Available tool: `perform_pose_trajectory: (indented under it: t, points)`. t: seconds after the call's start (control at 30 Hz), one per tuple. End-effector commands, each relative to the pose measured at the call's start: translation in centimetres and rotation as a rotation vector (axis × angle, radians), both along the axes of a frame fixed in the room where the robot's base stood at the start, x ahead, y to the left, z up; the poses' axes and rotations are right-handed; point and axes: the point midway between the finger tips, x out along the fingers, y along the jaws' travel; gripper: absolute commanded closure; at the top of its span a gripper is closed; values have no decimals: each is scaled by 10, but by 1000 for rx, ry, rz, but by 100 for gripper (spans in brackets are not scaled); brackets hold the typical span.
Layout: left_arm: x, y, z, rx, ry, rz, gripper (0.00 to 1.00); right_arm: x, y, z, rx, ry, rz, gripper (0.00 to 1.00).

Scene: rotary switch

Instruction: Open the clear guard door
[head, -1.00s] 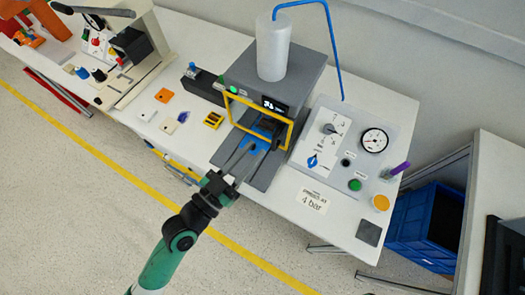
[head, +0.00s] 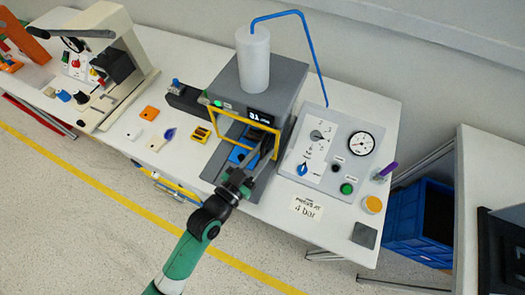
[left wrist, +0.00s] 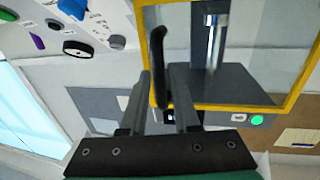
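The clear guard door has a yellow frame (head: 235,116) and stands across the front of the grey press (head: 285,78). In the left wrist view its yellow frame (left wrist: 230,107) and see-through pane fill the upper right. A dark upright handle (left wrist: 158,60) is on the frame's edge. My right gripper is not in view.
A control panel (head: 317,185) with a gauge and knobs stands right of the press. A blue piece (head: 238,156) lies in front of the press. Small coloured parts lie to the left, and a purple pen (head: 387,170) stands at the right.

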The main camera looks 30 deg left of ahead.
Motion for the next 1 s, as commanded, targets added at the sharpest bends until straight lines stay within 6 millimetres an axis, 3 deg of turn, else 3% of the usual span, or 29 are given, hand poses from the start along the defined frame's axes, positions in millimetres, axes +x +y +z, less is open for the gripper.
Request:
perform_pose_trajectory:
  t: [0.3, 0.47, 1.0]
  points:
    - [5, -1, 0, 0, 0, 0, 72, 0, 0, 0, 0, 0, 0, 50]
    - [4, -1, 0, 0, 0, 0, 100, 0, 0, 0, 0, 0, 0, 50]
    - [4, -1, 0, 0, 0, 0, 100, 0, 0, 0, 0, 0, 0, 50]
